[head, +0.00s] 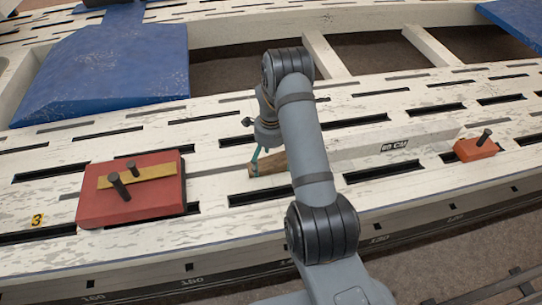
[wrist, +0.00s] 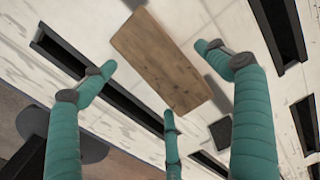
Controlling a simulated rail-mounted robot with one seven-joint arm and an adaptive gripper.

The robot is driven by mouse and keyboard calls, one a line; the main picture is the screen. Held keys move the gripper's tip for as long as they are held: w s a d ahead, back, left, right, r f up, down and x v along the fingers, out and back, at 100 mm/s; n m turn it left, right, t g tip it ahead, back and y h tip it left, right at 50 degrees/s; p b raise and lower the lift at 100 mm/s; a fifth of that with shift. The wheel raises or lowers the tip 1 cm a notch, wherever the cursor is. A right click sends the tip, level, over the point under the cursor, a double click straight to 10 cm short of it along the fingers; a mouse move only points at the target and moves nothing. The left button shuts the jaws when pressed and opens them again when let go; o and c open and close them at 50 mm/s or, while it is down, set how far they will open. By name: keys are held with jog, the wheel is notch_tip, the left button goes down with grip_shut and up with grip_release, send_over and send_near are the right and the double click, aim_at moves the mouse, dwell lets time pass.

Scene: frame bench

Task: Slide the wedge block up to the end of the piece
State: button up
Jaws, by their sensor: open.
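The wedge block, a brown wooden block (head: 267,164), lies on the white slotted bench, partly hidden by my arm in the head view. The piece, a long pale bar marked 65 CM (head: 365,152), runs to the right of it. My arm hides the place between the block and the bar's left end, so I cannot tell whether they touch. My gripper (head: 256,162) has teal fingers and is at the block's left end. In the wrist view the fingers (wrist: 155,58) are spread apart, with the wooden block (wrist: 160,62) showing between and beyond them.
A red block with a yellow strip and dark pegs (head: 130,188) stands on the bench at left. A small orange block with a peg (head: 475,149) is at the right. A blue pad (head: 110,62) lies behind. Dark slots run along the bench.

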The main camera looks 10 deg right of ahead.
jog(key=shift+f, duration=0.75)
jog(key=shift+c, duration=1.2)
jog(key=c, duration=1.1)
jog(key=shift+c, duration=0.5)
